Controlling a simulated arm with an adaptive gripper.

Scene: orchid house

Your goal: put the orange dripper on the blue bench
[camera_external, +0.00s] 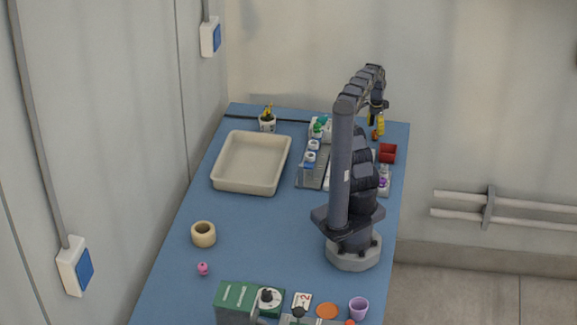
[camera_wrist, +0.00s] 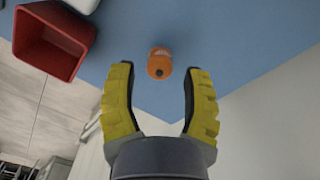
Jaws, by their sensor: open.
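The small orange dripper (camera_wrist: 160,64) shows in the wrist view against the blue bench (camera_wrist: 205,35), near the bench's edge. It lies ahead of and between the fingertips of my gripper (camera_wrist: 158,75), apart from both fingers. My gripper is open with nothing in it. In the external view my gripper (camera_external: 380,123), with yellow fingers, hangs over the far right part of the blue bench (camera_external: 250,220). The dripper (camera_external: 374,135) is a small orange spot just below it. I cannot tell the exact height of the fingers above the bench.
A red bin (camera_wrist: 50,40) is left of the dripper in the wrist view; it also shows in the external view (camera_external: 388,153). A cream tray (camera_external: 217,168), a grey rack (camera_external: 312,176) and a potted plant (camera_external: 267,123) stand farther left. The bench's left middle is mostly clear.

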